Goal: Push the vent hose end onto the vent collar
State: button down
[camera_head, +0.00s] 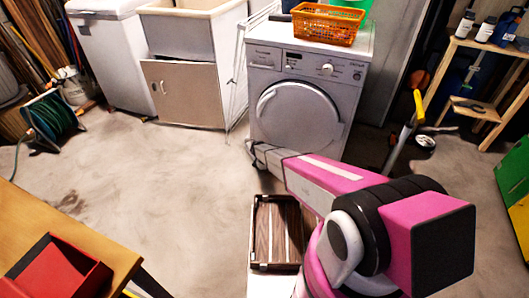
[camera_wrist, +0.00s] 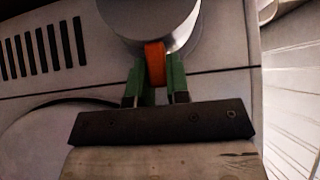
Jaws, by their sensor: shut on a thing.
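In the wrist view, my gripper (camera_wrist: 157,78) has its green fingers shut on an orange tab (camera_wrist: 155,58). The tab sits at the lower edge of a silver, round piece (camera_wrist: 150,14), which looks like the vent hose end. This piece is in front of a pale panel and is cut off by the top of the view. I cannot make out the vent collar; it may be hidden behind the silver piece, so I cannot tell whether the two touch. In the head view, my gripper (camera_head: 257,153) is small, at the dryer-like machine's lower left, and the hose is not discernible.
The pale panel (camera_wrist: 60,95) has dark slots and a seam. The white front-loading machine (camera_head: 300,110) carries an orange basket (camera_head: 326,24). A sink cabinet (camera_head: 185,95) stands left, a wooden rack (camera_head: 480,115) right.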

jog(key=shift+w, duration=0.2)
jog(key=c, duration=1)
grip_release()
jog(key=shift+s, duration=0.1)
jog(key=v, duration=1.1)
jog(key=s+d+r+g+h, duration=0.1)
jog(key=s+d+r+g, duration=0.1)
jog(key=s+d+r, duration=0.5)
jog(key=s+d+r+g, duration=0.2)
jog(key=s+d+r, duration=0.3)
jog(key=d+r, duration=0.5)
jog(key=s+d+r+n+g+y, duration=0.1)
jog(key=s+d+r, duration=0.1)
jog(key=s+r, duration=0.3)
jog(key=s+d+r+n+g+y, duration=0.1)
jog(key=s+d+r, duration=0.2)
jog(key=s+r, duration=0.2)
jog(key=s+d+r+n+g+y, duration=0.2)
jog(key=s+r, duration=0.3)
jog(key=s, duration=0.4)
jog(key=shift+s+d+r, duration=0.1)
jog(key=shift+s+d, duration=0.15)
